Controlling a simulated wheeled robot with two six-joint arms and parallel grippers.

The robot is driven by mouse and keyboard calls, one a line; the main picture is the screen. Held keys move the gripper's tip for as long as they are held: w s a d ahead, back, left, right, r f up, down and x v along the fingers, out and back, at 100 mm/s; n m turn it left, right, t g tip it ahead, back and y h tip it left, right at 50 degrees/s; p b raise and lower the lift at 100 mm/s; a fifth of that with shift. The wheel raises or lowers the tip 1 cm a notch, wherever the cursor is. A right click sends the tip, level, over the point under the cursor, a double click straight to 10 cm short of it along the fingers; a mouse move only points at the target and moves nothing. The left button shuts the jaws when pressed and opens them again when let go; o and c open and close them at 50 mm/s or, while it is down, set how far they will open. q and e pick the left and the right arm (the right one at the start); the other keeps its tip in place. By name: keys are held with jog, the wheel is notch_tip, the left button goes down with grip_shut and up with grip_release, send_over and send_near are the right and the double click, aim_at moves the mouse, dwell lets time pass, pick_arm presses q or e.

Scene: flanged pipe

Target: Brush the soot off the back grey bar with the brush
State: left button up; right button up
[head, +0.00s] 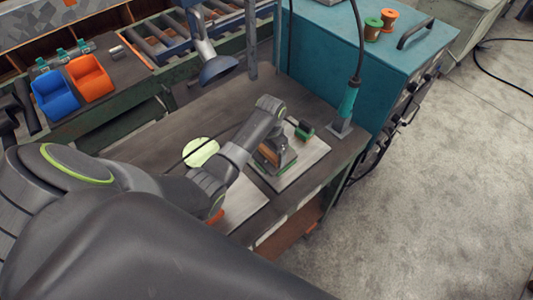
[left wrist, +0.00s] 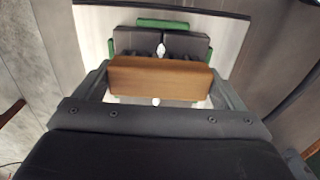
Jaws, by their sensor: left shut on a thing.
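My left gripper (head: 272,157) is over the pale plate (head: 318,150) at the right of the workbench. It is shut on a brown wooden block, which looks like the brush (left wrist: 160,78), in the left wrist view. A dark and green piece (head: 305,129) stands at the plate's far edge. I cannot tell which part is the back grey bar, whether the brush touches it, or where soot lies.
A teal cabinet (head: 390,55) stands right of the bench, near a teal-handled tool (head: 346,103) with a cable. A round lime pad (head: 201,152) lies left of my arm. A lamp (head: 218,68) hangs behind. Blue (head: 55,92) and orange (head: 89,78) bins are far left.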

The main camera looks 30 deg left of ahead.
pick_arm(q)
jog(key=shift+s+a+p, duration=0.25)
jog(key=shift+s, duration=0.35)
jog(key=shift+s+a+p, duration=0.2)
jog(key=shift+s+p, duration=0.05)
jog(key=shift+s, duration=0.35)
jog(key=shift+w+d+f+b, duration=0.1)
jog(key=shift+w+d+b, duration=0.05)
jog(key=shift+w+b, duration=0.2)
jog(key=shift+w+d, duration=0.3)
jog(key=shift+w, duration=0.5)
notch_tip(320, 180, up, 2)
jog(key=shift+r+p, duration=0.1)
jog(key=shift+p, duration=0.25)
jog(key=shift+r, duration=2.5)
